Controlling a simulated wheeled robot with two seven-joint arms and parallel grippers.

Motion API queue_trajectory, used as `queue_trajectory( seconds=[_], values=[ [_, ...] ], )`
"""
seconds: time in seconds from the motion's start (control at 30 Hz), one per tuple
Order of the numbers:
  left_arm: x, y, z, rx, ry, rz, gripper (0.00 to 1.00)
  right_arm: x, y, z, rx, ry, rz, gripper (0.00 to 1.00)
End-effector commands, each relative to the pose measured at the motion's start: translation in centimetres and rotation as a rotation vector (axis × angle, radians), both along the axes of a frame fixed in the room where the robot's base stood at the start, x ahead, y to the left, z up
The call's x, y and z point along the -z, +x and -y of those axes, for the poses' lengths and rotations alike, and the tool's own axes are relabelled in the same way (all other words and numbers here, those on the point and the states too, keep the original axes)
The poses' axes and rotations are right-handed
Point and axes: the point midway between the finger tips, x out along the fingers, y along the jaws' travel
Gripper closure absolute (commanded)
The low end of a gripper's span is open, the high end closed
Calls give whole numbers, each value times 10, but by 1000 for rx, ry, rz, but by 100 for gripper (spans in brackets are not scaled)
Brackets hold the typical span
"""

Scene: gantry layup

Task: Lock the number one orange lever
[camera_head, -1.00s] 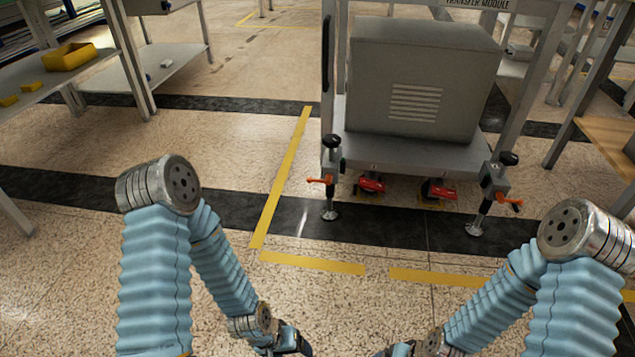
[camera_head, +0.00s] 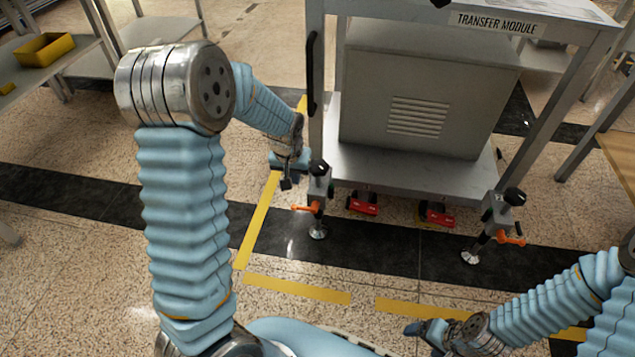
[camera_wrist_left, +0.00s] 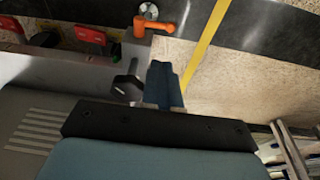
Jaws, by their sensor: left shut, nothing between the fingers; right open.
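An orange lever (camera_head: 307,208) is on the left front leg of the transfer module (camera_head: 497,22), below a black knob (camera_head: 319,168). A second orange lever (camera_head: 511,239) is on the right front leg. I cannot read a number on either. My left gripper (camera_head: 287,183) is shut and empty, just left of the black knob and above the left lever. In the left wrist view, the blue fingers (camera_wrist_left: 165,82) are together beside the black knob (camera_wrist_left: 127,87), with the orange lever (camera_wrist_left: 154,25) beyond, apart from them. My right gripper (camera_head: 413,329) is open, low and far from both levers.
Red casters (camera_head: 362,203) and (camera_head: 436,214) sit under the module's lower shelf (camera_head: 410,170). A black handle (camera_head: 311,75) runs up the left post. Yellow tape (camera_head: 297,289) marks the floor. The floor in front of the module is clear. A shelf with a yellow bin (camera_head: 45,48) stands at the left.

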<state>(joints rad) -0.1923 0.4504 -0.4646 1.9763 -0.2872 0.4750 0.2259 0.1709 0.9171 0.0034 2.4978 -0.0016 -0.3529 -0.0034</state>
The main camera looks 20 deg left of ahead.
Motion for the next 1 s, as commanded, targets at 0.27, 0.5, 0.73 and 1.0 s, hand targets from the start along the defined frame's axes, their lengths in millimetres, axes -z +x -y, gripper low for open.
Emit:
queue_trajectory(
  seconds=[0.27,0.5,0.73,1.0],
  values=[
    [-5,1,-3,-4,5,0,100,-1,-1,0,0,0,-1,17],
    [3,2,-3,-4,5,-1,100,1,0,0,-1,0,-2,17],
    [44,10,-5,-4,5,-4,100,11,-1,-1,-1,2,-2,17],
    [99,22,-7,-4,5,-3,100,21,-1,-2,-3,5,-5,17]
  ],
)
